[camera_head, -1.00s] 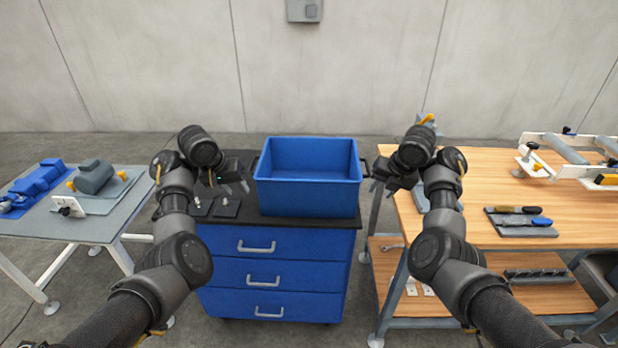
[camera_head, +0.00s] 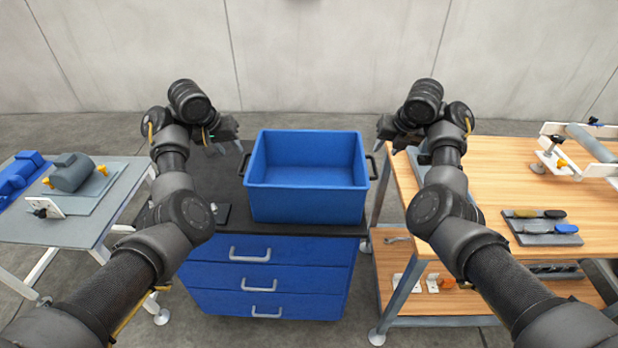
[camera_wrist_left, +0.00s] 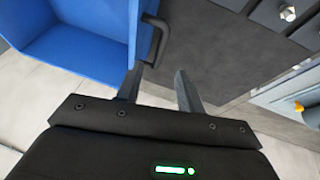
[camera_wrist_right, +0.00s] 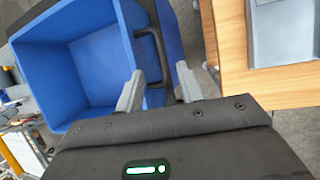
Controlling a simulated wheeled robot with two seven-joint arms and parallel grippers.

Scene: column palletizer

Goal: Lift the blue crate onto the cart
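The blue crate (camera_head: 306,203) stands upright and empty on the dark top of the blue drawer cart (camera_head: 262,262). A black handle (camera_head: 244,165) is on its left side and another (camera_head: 371,167) on its right. My left gripper (camera_head: 228,145) is above and left of the crate, open and empty; in the left wrist view its fingers (camera_wrist_left: 158,86) are near the handle (camera_wrist_left: 155,40) but not around it. My right gripper (camera_head: 388,143) is above and right of the crate; in the right wrist view its open fingers (camera_wrist_right: 158,88) are near the right handle (camera_wrist_right: 152,55), apart from it.
A wooden workbench (camera_head: 510,185) stands close on the right, with a tool tray (camera_head: 542,228) and a roller frame (camera_head: 590,150). A grey table (camera_head: 75,225) with a dark fixture (camera_head: 70,172) is on the left. A small dark item (camera_head: 222,213) lies left of the crate.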

